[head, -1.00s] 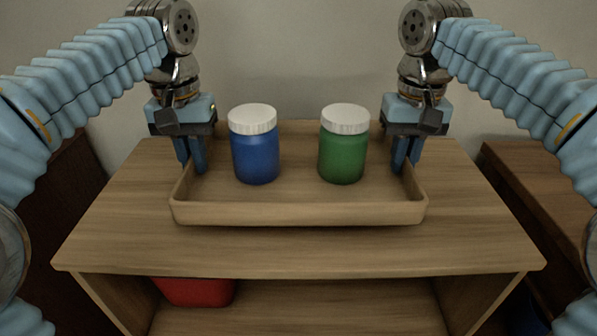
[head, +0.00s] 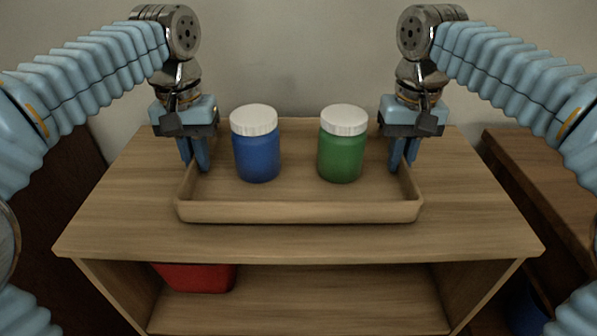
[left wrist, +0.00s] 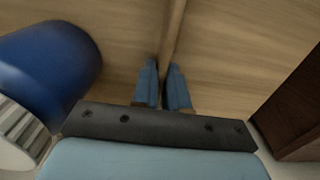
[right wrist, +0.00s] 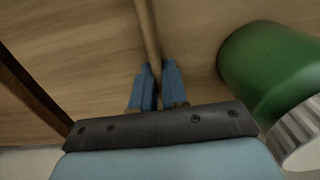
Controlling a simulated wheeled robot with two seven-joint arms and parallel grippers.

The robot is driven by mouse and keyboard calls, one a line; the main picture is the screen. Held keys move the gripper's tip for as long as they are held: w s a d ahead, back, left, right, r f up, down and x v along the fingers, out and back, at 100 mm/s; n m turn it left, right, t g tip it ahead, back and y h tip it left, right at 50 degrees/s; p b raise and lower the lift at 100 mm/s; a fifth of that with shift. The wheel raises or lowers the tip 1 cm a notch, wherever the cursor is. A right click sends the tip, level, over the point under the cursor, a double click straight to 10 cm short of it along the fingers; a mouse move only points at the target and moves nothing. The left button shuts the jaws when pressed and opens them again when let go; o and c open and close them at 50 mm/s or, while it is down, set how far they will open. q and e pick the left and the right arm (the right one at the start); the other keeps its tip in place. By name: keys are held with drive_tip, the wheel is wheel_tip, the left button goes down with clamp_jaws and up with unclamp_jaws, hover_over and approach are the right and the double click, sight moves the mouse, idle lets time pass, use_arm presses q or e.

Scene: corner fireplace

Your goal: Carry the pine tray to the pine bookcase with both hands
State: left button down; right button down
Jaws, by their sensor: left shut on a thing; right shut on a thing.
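The pine tray (head: 300,211) is level over the top of the pine bookcase (head: 300,242); I cannot tell whether it touches the top. A blue jar (head: 256,158) and a green jar (head: 341,158), both with white lids, stand upright in it. My left gripper (head: 195,158) is shut on the tray's left wall, which shows between its fingers in the left wrist view (left wrist: 162,85). My right gripper (head: 403,158) is shut on the right wall, also between the fingers in the right wrist view (right wrist: 159,85).
A red bin (head: 195,278) sits on the shelf below the bookcase top. A dark wooden piece of furniture (head: 540,180) stands at the right, with something blue (head: 525,308) low beside it. A plain wall is close behind. Bare top shows in front of the tray.

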use_arm(q)
drive_tip(key=shift+f, duration=0.7)
use_arm(e)
drive_tip(key=shift+f, duration=0.75)
use_arm(q)
drive_tip(key=c, duration=1.1)
unclamp_jaws()
drive_tip(key=shift+c, duration=0.2)
use_arm(e)
drive_tip(key=c, duration=1.1)
unclamp_jaws()
drive_tip(key=shift+c, duration=0.2)
use_arm(q)
drive_tip(key=shift+r, duration=0.1)
wheel_tip(320, 180, up, 12)
drive_tip(key=shift+f, duration=0.2)
drive_tip(key=shift+r, duration=0.1)
use_arm(e)
drive_tip(key=shift+r, duration=0.2)
wheel_tip(320, 180, up, 10)
drive_tip(key=shift+w+r, duration=0.1)
drive_tip(key=shift+r, duration=0.75)
